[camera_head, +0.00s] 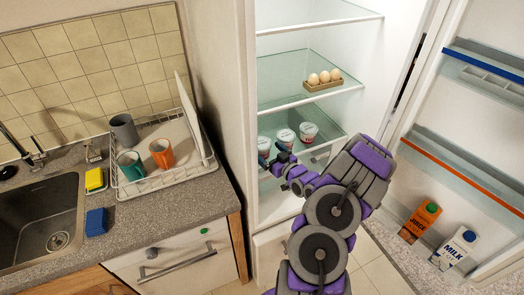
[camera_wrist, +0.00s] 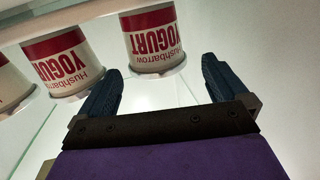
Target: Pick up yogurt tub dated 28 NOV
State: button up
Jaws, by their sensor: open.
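Three white yogurt tubs with red labels stand in a row on a fridge shelf: a left one (camera_head: 264,145), a middle one (camera_head: 285,138) and a right one (camera_head: 308,131). In the wrist view three tubs line the top: one cut off at the left edge (camera_wrist: 10,82), one in the middle (camera_wrist: 62,65) and one at the right (camera_wrist: 152,40). No date is readable on any tub, so I cannot tell which is 28 NOV. My gripper (camera_wrist: 160,85) is open and empty. Its fingers point towards the tubs, with the right one roughly between them but apart from them.
An egg holder (camera_head: 323,80) sits on the glass shelf (camera_head: 285,98) above the tubs. The open fridge door holds a juice carton (camera_head: 420,221) and a milk carton (camera_head: 454,247). A counter with a dish rack (camera_head: 150,184) and sink (camera_head: 40,225) stands left of the fridge.

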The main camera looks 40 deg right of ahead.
aim_at(262, 142)
jog(key=shift+w+d+f+b, duration=0.15)
jog(key=shift+w+b, duration=0.25)
jog(key=shift+w, duration=0.7)
jog(key=shift+w+d+f+b, duration=0.15)
jog(key=shift+w+b, duration=0.2)
jog(key=shift+w, duration=0.75)
jog(key=shift+w+d+r, duration=0.1)
jog(key=shift+w, duration=0.65)
jog(key=shift+c, duration=0.4)
jog(key=c, duration=0.9)
jog(key=shift+c, duration=0.3)
jog(key=shift+r, duration=0.2)
notch_tip(262, 142, up, 4)
jog(key=shift+f+p, duration=0.25)
jog(key=shift+p, duration=0.4)
jog(key=s+a+p, duration=0.1)
jog(key=s+a, duration=0.1)
jog(key=s, duration=0.5)
jog(key=s+a+r+p, duration=0.1)
jog(key=s+a, duration=0.2)
jog(key=s, duration=0.5)
jog(key=shift+a, duration=0.35)
